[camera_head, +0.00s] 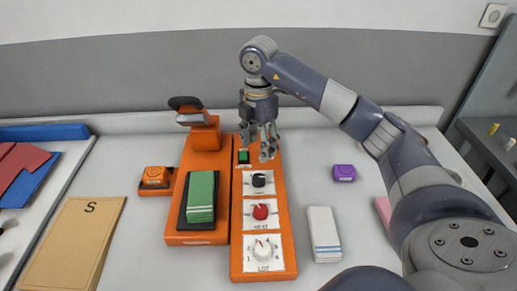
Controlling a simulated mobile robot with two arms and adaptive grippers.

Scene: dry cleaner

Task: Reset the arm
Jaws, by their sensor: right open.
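My right arm comes in from the right and bends over the counter. Its gripper (260,152) points down, open and empty, above the back end of an orange control panel (263,226). It hangs near a green button (243,156); whether it touches the panel I cannot tell. The panel also has a black knob (259,180), a red knob (261,212) and a white dial (264,248). My left gripper does not show.
An orange press-like device (205,140) holds a stack of green pieces (201,196). An orange item (156,177) sits left, a purple one (344,172) right. A folded white cloth (323,232) lies right of the panel. A tan folder marked S (75,245) lies at left.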

